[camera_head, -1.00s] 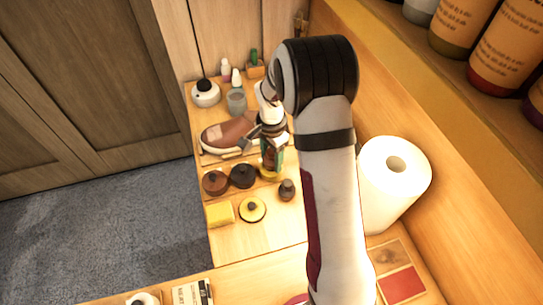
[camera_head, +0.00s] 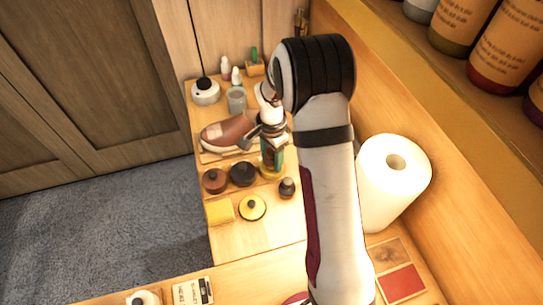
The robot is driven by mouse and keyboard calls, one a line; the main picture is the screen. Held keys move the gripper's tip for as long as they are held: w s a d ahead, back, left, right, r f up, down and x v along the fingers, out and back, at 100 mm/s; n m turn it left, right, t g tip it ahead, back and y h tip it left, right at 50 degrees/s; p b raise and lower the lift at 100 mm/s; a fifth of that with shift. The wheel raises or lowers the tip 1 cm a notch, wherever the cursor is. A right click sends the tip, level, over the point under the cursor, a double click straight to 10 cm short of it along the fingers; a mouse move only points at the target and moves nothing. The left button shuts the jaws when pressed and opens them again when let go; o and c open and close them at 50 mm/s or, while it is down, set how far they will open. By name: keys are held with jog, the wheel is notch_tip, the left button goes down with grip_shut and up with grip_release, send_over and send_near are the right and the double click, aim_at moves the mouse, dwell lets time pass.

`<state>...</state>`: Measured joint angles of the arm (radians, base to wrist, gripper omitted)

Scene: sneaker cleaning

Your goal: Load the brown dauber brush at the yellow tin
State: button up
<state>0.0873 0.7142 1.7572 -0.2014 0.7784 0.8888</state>
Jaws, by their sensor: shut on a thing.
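My gripper (camera_head: 268,139) is shut on a slim upright thing, which looks like the dauber brush (camera_head: 266,148); its fingers hide most of it. A green and dark patch (camera_head: 275,158) shows just below the fingers; I cannot tell what it belongs to. Below it, a yellow round rim (camera_head: 268,174), likely the yellow tin, is mostly covered by the gripper and what it holds. I cannot tell whether the brush tip touches it.
A brown and white sneaker (camera_head: 226,134) lies left of my gripper. A brown tin (camera_head: 214,181) and a black tin (camera_head: 242,175) stand left of the yellow rim. A yellow block (camera_head: 220,212), a small dark bottle (camera_head: 287,188) and a paper roll (camera_head: 392,185) stand nearer.

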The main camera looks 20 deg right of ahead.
aim_at(271, 151)
dwell(0.5)
jog(key=shift+r, duration=3.45)
jog(key=shift+r+n, duration=0.3)
jog(key=shift+r, duration=0.1)
jog(key=s+a+r+n, duration=0.1)
jog(key=s+r+n, duration=0.2)
jog(key=r+n, duration=0.3)
jog(key=s+a+r+n, duration=0.2)
jog(key=s+r+n, duration=0.2)
jog(key=r+n, duration=0.3)
notch_tip(271, 151, up, 4)
jog(key=shift+a, duration=0.3)
